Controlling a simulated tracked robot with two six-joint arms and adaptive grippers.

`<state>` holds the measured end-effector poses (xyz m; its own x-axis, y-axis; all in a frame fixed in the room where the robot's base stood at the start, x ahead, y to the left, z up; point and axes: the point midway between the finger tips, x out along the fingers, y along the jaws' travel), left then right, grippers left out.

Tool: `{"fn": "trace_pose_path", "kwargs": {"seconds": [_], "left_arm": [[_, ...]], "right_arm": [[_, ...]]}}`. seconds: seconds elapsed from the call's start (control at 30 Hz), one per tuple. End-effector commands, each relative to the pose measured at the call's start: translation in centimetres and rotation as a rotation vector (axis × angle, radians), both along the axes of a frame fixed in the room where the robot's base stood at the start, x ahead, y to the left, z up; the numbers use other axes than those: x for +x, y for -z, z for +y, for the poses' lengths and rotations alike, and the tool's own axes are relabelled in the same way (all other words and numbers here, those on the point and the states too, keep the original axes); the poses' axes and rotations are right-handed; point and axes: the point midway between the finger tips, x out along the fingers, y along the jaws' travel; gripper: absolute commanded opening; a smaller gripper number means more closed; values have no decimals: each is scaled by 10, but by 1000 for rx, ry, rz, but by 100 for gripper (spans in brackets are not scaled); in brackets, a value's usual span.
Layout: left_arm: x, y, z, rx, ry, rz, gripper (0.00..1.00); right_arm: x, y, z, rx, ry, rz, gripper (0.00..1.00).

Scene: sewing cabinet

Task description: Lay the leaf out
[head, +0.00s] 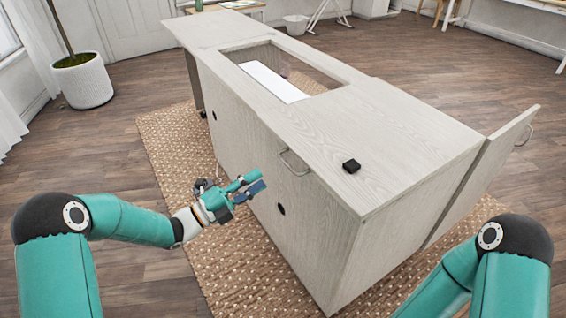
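The pale wood sewing cabinet (390,125) stands on a woven rug. A flat leaf (210,27) extends level from its far left end. Another pale panel (487,175) stands at a slant at the right end, with a metal handle (524,135) on its outer side; I cannot tell how it is hinged. My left gripper (256,184) is in front of the cabinet's long front face, left of and below the front handle (294,162). It appears to hold nothing, and its finger gap is unclear. My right gripper is out of view; only my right arm shows at lower right.
The cabinet top has a rectangular opening with a white piece (273,82) inside. A potted plant (82,80) stands at far left. The floor right of the cabinet is clear.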

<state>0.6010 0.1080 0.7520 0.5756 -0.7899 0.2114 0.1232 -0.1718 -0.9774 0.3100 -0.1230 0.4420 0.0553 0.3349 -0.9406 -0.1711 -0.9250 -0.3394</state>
Motion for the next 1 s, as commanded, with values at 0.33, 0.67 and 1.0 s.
{"fn": "trace_pose_path", "kwargs": {"seconds": [0.33, 0.67, 1.0], "left_arm": [[40, -15, -57, 0, 3, 0, 34], [55, -19, -76, 0, 0, 2, 34], [55, -19, -76, -1, 1, 3, 15]], "right_arm": [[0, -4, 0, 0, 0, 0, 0], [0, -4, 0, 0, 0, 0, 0], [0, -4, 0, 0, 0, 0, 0]]}}
